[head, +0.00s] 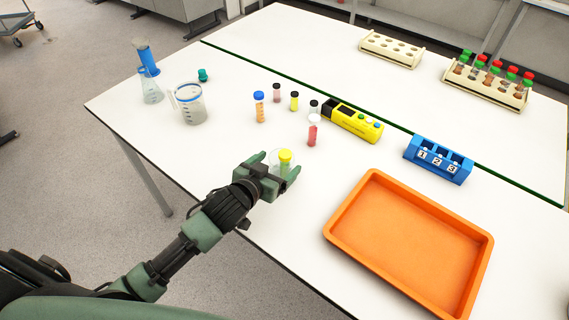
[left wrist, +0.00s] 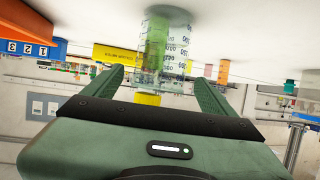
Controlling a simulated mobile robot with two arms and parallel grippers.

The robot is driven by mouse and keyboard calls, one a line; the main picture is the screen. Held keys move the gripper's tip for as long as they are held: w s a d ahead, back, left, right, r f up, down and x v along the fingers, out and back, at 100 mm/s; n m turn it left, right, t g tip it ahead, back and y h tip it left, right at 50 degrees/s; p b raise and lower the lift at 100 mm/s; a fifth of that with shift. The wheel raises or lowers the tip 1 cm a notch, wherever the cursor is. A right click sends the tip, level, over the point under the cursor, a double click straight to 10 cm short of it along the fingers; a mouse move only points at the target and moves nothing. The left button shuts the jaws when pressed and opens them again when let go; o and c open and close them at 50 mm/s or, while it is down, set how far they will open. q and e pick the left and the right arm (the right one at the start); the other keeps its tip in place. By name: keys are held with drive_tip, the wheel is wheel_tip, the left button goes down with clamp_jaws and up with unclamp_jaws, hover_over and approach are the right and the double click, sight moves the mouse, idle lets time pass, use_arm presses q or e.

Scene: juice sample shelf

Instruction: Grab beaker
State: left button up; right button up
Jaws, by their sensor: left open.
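A small clear beaker (head: 275,157) with printed graduations stands on the white table. A yellow-capped tube (head: 285,162) shows inside or right against it. My left gripper (head: 279,172) is open at the beaker, with one finger on each side. The left wrist view is upside down; there the beaker (left wrist: 176,55) and the yellow cap (left wrist: 147,98) show ahead between the fingers of the left gripper (left wrist: 160,92). Whether a finger touches the glass cannot be told. A larger beaker with a handle and blue markings (head: 190,105) stands at the far left. My right gripper is not in view.
Several small capped vials stand beyond the gripper, including a red one (head: 312,132). A yellow device (head: 352,122), a blue numbered rack (head: 437,166) and an orange tray (head: 400,240) are to the right. A conical flask (head: 151,90) stands far left. The front-left table is clear.

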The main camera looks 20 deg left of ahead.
use_arm(q)
drive_tip(key=shift+w+d, duration=0.1)
drive_tip(key=shift+w, duration=0.3)
drive_tip(key=shift+w+d+f+p, duration=0.1)
drive_tip(key=shift+w+f+p, duration=0.05)
drive_tip(key=shift+w+p, duration=0.4)
drive_tip(key=x, duration=0.3)
drive_tip(key=shift+w+f+p, duration=0.1)
drive_tip(key=shift+f+p, duration=0.1)
drive_tip(key=shift+p, duration=0.2)
drive_tip(key=shift+w+d+f, duration=0.1)
drive_tip(key=shift+w+f, duration=0.05)
drive_tip(key=shift+w, duration=0.05)
drive_tip(key=c, duration=1.5)
drive_tip(key=shift+c, duration=0.8)
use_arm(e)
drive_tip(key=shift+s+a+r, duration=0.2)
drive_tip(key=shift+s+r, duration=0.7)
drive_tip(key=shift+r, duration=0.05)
